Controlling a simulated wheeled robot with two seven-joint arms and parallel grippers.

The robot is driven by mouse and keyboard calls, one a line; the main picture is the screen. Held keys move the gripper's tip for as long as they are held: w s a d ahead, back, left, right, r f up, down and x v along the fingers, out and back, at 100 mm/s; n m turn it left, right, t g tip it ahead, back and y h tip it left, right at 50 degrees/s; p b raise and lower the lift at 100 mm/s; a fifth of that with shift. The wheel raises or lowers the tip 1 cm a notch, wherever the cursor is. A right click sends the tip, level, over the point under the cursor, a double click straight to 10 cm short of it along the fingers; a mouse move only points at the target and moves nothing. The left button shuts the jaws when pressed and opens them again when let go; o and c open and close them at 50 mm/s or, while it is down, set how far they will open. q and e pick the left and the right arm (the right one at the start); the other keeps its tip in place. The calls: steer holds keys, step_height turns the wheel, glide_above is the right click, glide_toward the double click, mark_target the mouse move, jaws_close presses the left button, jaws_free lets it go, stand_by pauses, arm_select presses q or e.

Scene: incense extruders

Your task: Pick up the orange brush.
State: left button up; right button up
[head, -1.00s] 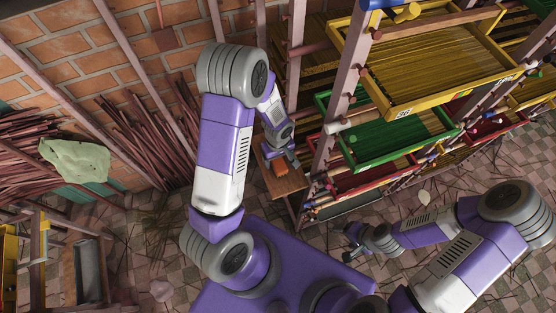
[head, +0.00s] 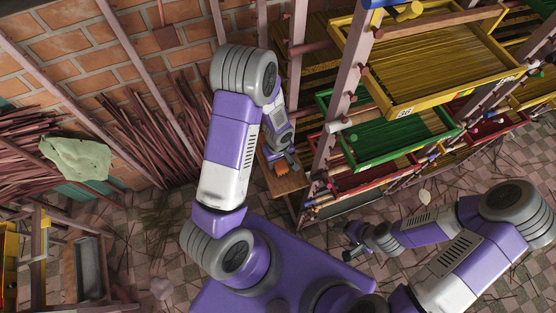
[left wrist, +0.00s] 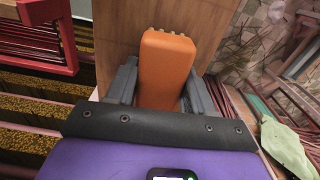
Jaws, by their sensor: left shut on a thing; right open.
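The orange brush (head: 281,169) is at the small wooden table (head: 284,187), left of the rack. It also shows in the left wrist view as a block-shaped orange body (left wrist: 165,62) with a notched far end. My left gripper (left wrist: 162,80) has one dark finger on each side of it and is shut on it. Whether the brush touches the tabletop cannot be told. In the head view my left gripper (head: 292,163) is small beside the brush. My right gripper (head: 352,238) is open and empty over the tiled floor.
A tall rack with yellow (head: 430,60), green (head: 395,135) and red trays stands right of the table. Bundles of reddish sticks (head: 150,140) lean on the brick wall at the left. A pale green cloth (head: 78,160) lies on the sticks.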

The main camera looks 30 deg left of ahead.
arm_select(q)
step_height(320, 180, up, 10)
steer(key=shift+p, duration=0.35)
